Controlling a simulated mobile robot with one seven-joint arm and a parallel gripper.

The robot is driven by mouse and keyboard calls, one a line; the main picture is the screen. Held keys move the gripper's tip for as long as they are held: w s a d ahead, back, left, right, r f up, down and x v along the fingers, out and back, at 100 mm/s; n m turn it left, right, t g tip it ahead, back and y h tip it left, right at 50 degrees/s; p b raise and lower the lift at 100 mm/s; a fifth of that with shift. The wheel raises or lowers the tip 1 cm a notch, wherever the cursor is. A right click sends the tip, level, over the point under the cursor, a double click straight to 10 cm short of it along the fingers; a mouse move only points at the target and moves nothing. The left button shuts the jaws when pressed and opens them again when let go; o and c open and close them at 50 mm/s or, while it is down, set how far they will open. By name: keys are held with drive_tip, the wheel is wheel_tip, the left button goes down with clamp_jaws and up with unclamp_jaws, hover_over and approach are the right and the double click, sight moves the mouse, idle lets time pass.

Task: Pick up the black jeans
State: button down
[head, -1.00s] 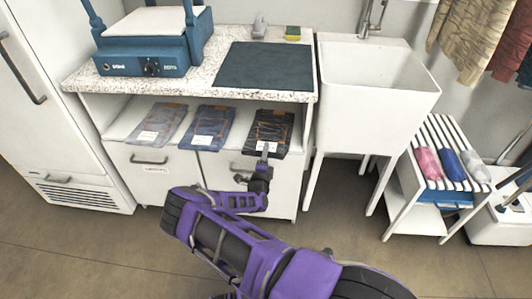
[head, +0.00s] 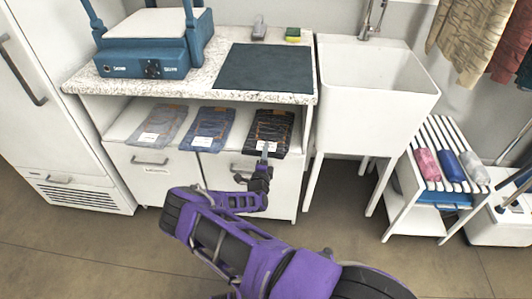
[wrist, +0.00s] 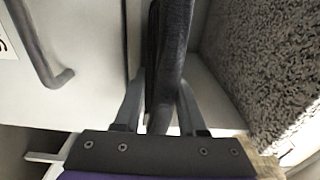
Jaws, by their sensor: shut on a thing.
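The black jeans (head: 269,131) lie folded on the open shelf under the counter, the rightmost of three folded pairs. They have orange stitching and a pale tag at the front. My gripper (head: 265,155) is at their front edge. In the wrist view the gripper (wrist: 158,112) is shut on the dark folded cloth (wrist: 170,55), which stands between its two grey fingers. The far part of the cloth is out of the wrist view.
Blue jeans (head: 208,129) and grey-blue jeans (head: 157,126) lie to the left on the shelf (head: 121,124). The speckled counter (head: 200,88) overhangs closely above. A white sink (head: 375,105) stands close on the right. The floor in front is clear.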

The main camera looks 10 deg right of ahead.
drive_tip(key=shift+r, duration=0.3)
drive_tip(key=shift+s+a, duration=0.1)
drive_tip(key=shift+s+a+r+p, duration=0.1)
drive_tip(key=shift+s+a+p, duration=0.05)
drive_tip(key=shift+s+p, duration=0.4)
drive_tip(key=p+v, duration=0.5)
drive_tip(key=v, duration=2.3)
drive_tip(key=shift+s+p, duration=0.3)
